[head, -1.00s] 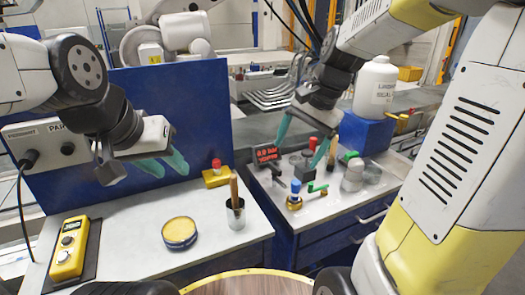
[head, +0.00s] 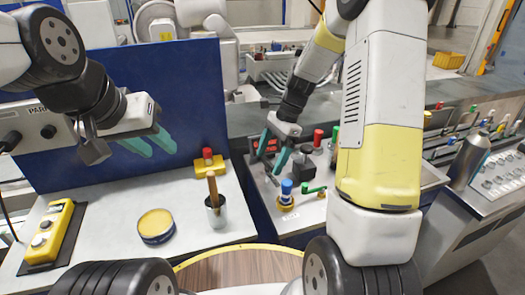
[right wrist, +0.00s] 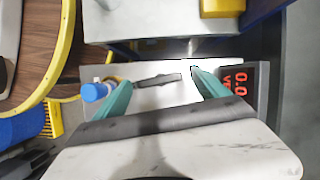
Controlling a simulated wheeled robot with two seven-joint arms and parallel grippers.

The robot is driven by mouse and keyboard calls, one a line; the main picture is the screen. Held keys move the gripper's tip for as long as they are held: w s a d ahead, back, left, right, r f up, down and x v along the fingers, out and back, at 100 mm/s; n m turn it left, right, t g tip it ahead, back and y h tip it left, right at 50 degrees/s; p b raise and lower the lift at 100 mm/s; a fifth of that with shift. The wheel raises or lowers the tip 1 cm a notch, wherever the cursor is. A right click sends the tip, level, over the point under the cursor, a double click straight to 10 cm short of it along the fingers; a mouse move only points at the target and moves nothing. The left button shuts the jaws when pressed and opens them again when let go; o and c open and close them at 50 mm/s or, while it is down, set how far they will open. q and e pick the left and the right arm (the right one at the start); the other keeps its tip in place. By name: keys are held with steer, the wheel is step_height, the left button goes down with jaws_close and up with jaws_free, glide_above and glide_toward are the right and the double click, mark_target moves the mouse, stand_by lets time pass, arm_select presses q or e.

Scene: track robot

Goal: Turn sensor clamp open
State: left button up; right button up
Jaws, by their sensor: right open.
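My right gripper (head: 272,152) is open above the right-hand bench, with its teal fingers pointing down. In the right wrist view its fingertips (right wrist: 161,80) are well apart, on either side of a small dark lever-like piece (right wrist: 157,80). This may be the sensor clamp; I cannot tell for sure, and no contact shows. A blue-capped brass fitting (head: 286,194) stands close by, and its blue cap (right wrist: 95,92) shows left of the fingers in the right wrist view. My left gripper (head: 150,147) hangs over the left bench, its fingers apart and empty.
A display with red digits (right wrist: 235,84) is right of the right fingers. A green-handled part (head: 314,190) and black block (head: 302,165) stand nearby. The left bench holds a cup with a handle (head: 215,212), round tin (head: 156,226) and yellow control box (head: 52,233).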

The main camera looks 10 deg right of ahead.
steer(key=shift+x, duration=1)
steer(key=c, duration=1.4)
